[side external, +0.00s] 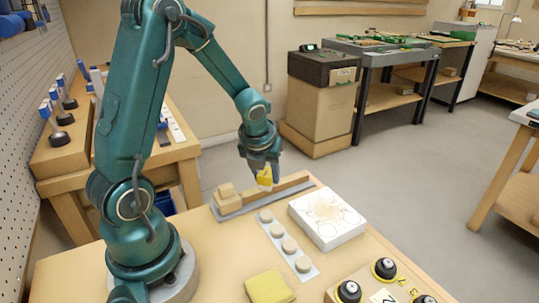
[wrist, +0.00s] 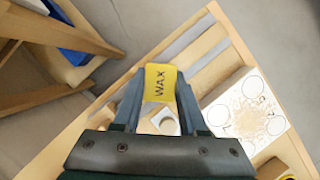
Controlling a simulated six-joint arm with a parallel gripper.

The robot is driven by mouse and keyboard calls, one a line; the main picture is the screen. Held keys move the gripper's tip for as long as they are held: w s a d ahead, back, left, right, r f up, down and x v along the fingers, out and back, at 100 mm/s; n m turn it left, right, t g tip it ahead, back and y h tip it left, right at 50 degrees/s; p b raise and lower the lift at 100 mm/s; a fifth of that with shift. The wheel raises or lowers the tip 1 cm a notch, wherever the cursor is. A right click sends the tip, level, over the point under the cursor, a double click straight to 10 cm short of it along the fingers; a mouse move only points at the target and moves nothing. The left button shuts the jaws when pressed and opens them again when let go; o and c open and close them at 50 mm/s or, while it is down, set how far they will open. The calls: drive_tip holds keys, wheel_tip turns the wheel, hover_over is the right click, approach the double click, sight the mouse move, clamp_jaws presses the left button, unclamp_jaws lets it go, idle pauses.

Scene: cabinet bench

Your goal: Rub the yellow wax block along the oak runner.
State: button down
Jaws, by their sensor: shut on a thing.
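My gripper (side external: 263,166) is shut on the yellow wax block (side external: 265,177). The block, marked WAX, also shows between the fingertips in the wrist view (wrist: 160,82). The oak runner (side external: 292,186) is a long wooden strip on a grey base at the back of the bench, with smaller wooden blocks at its left end. The wax is over the runner's middle part in the side view, its lower edge at or just above the wood. I cannot tell whether they touch. The wax and fingers hide part of the runner.
A grey strip with several round discs (side external: 275,230) lies in front of the runner. A white board with drawn circles (side external: 327,215) is to the right, also in the wrist view (wrist: 248,108). A yellow cloth-like square (side external: 269,287) and a wooden box with black knobs (side external: 385,268) are nearer the front.

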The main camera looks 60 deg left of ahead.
sight(298, 176)
drive_tip(key=shift+w, duration=2.5)
drive_tip(key=shift+w+f, duration=0.2)
drive_tip(key=shift+w, duration=1.8)
drive_tip(key=shift+w+r, duration=0.1)
drive_tip(key=shift+w, duration=1.3)
drive_tip(key=shift+r, duration=0.1)
wheel_tip(298, 176, up, 6)
wheel_tip(298, 176, up, 3)
